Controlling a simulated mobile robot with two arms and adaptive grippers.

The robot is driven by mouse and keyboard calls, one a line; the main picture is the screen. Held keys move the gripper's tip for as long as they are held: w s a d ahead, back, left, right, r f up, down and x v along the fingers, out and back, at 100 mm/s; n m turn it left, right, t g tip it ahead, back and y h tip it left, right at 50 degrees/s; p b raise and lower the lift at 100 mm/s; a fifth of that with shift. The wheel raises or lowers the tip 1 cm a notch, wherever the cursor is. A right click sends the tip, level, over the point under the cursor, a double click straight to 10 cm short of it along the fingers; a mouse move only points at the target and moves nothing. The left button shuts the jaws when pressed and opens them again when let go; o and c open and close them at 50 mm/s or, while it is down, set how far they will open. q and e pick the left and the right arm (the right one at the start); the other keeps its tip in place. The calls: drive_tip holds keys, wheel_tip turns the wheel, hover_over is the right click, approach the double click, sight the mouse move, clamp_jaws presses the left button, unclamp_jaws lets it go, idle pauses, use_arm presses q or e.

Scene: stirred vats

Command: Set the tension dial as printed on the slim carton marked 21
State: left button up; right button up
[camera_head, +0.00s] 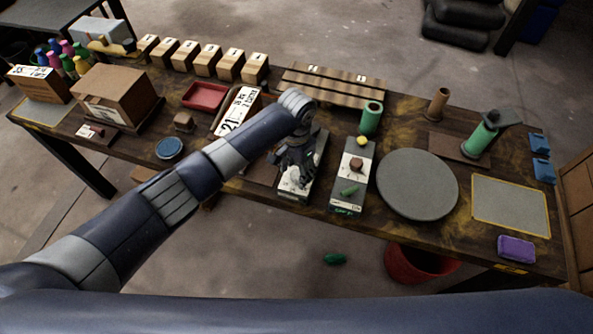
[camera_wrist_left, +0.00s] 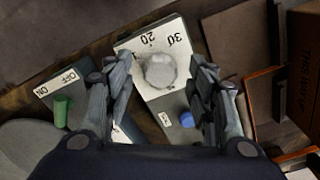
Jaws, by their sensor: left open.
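The slim carton marked 21 (camera_head: 236,112) stands behind my left forearm in the head view; its other print is too small to read surely. The dial panel (camera_head: 292,186) is a pale plate below my left gripper (camera_head: 297,158). In the left wrist view the panel (camera_wrist_left: 137,50) shows the numbers 20 and 30 beside a round grey-white knob (camera_wrist_left: 160,71). My left gripper (camera_wrist_left: 160,78) is open, with a finger on each side of the knob; I cannot tell whether they touch it. The knob's pointer direction is unclear. My right gripper is out of view.
A switch panel (camera_head: 344,203) with a green lever (camera_head: 349,190) stands just right of the dial panel. A large grey disc (camera_head: 417,184) lies beyond it. A blue button (camera_wrist_left: 186,119) is near the right finger. A brown box (camera_head: 116,94) stands at left.

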sight(296, 174)
use_arm(q)
wheel_tip(296, 174, up, 11)
idle(0.3)
idle(0.4)
